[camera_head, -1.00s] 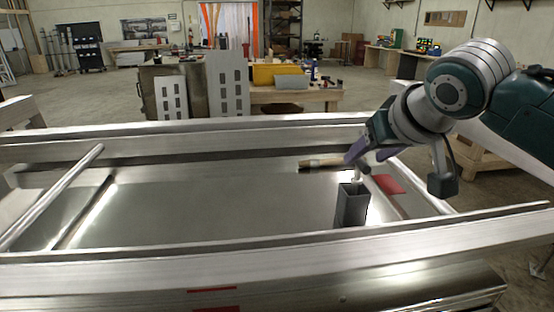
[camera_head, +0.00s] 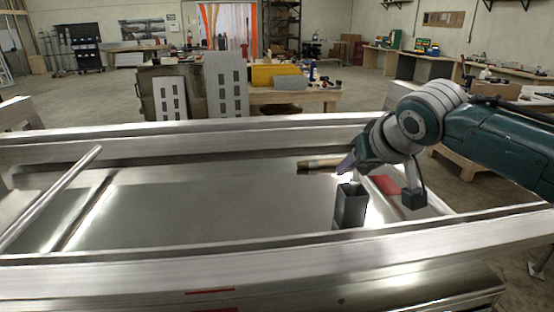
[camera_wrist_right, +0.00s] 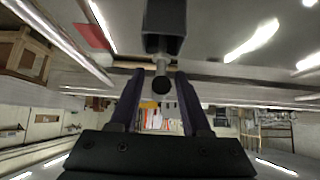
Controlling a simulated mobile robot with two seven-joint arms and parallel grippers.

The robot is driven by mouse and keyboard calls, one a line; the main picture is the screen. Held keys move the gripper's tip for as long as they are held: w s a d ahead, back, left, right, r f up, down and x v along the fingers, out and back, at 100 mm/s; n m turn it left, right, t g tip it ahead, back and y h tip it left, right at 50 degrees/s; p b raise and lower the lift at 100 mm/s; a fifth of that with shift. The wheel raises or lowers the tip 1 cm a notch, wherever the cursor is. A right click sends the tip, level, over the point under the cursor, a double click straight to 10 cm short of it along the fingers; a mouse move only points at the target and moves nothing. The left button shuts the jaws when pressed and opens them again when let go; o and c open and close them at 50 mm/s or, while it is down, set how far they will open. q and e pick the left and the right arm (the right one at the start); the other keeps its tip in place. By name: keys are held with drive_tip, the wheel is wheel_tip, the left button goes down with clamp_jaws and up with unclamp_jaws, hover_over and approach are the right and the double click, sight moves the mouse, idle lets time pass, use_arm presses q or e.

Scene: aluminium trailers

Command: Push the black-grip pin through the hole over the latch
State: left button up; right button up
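A dark square post (camera_head: 350,206) stands upright inside the trailer frame in the head view. In the right wrist view its end (camera_wrist_right: 165,20) is at the top. A pin with a pale metal shaft and a black round grip (camera_wrist_right: 161,84) sticks out from the post's end there. My right gripper (camera_wrist_right: 160,74) is open, with one finger on each side of the grip and visible gaps between. In the head view the right gripper (camera_head: 347,163) is just above the post and hides most of the pin. The latch and hole cannot be made out clearly. My left gripper is not in view.
The trailer's near rail (camera_head: 250,255) and far rail (camera_head: 200,135) run across the view. A wooden-looking bar (camera_head: 320,163) lies beyond the post, and a red patch (camera_head: 387,185) is to its right. The trailer's middle floor (camera_head: 200,210) is clear.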

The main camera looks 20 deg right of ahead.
clamp_jaws()
drive_tip(key=shift+r, duration=0.1)
idle(0.5)
